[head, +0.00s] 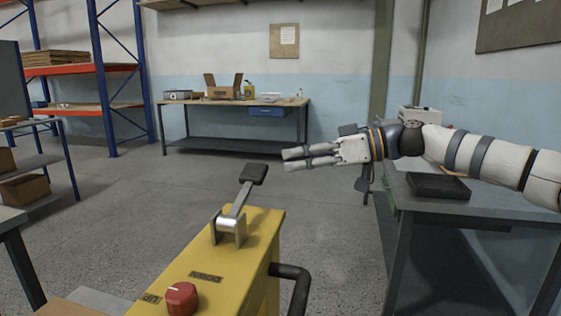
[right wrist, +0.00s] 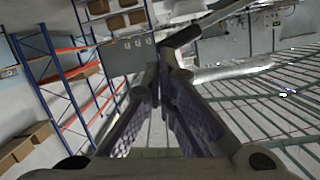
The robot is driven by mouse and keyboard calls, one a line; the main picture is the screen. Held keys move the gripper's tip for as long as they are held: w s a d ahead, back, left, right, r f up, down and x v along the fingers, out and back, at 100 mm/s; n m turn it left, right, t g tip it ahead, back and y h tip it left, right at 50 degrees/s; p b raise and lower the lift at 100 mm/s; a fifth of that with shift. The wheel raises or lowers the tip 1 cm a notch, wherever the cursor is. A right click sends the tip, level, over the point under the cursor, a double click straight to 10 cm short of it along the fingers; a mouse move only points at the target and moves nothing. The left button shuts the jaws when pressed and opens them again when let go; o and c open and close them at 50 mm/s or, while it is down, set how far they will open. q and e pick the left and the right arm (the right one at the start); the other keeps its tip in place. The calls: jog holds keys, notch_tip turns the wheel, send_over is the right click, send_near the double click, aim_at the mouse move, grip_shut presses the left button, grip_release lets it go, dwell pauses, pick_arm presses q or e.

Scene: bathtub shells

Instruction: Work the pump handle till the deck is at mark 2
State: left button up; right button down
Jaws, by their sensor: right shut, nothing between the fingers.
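The pump handle (head: 239,200) is a short grey metal lever with a black grip (head: 254,174) at its top. It rises from a silver bracket on the yellow pump housing (head: 231,265) and leans up to the right. A red knob (head: 181,298) sits on the housing near a small label plate. My right gripper (head: 285,160) is shut and empty, pointing left, right of the black grip and apart from it. The right wrist view shows its two fingers (right wrist: 160,85) together with nothing between them. The deck and its marks cannot be made out. My left gripper is not seen.
A black bent bar (head: 297,285) stands at the housing's right side. A grey workbench (head: 455,205) with a dark flat box stands at the right, under my right arm. Shelving stands at the left, and a table (head: 235,100) at the back. Open floor lies between.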

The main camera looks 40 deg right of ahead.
jog(key=v, duration=0.4)
jog(key=shift+p, duration=0.35)
dwell(1.2)
